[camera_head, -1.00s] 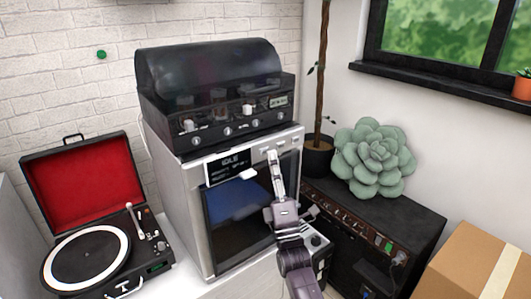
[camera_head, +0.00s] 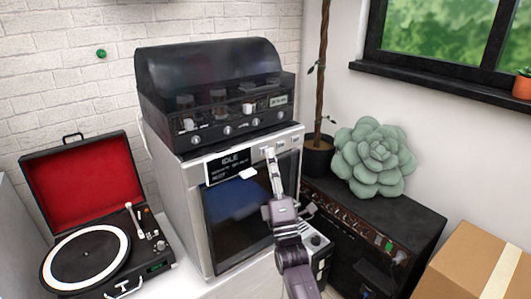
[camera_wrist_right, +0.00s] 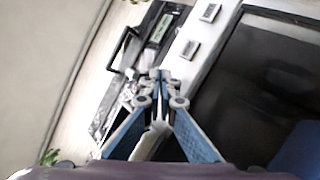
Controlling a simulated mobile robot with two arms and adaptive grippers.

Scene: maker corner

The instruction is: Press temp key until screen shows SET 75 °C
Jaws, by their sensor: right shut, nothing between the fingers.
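The white oven-like machine (camera_head: 190,215) stands in the middle of the head view. Its black screen (camera_head: 230,165) shows IDLE in large letters; the smaller lines under it are too small to read. Small keys sit in a row right of the screen: one key (camera_head: 281,143) and another (camera_head: 295,139) show clear of my gripper, and two keys show in the wrist view (camera_wrist_right: 190,50). My right gripper (camera_head: 268,153) is shut and empty, its tips at the panel by the key nearest the screen. I cannot tell whether they touch it. My left gripper is not in view.
A black-hooded unit (camera_head: 210,85) sits on top of the machine. An open turntable (camera_head: 75,160) with red lining stands at left. A black amplifier (camera_head: 385,215) with a green succulent (camera_head: 372,160) stands at right, and a cardboard box (camera_head: 485,260) lies beyond it.

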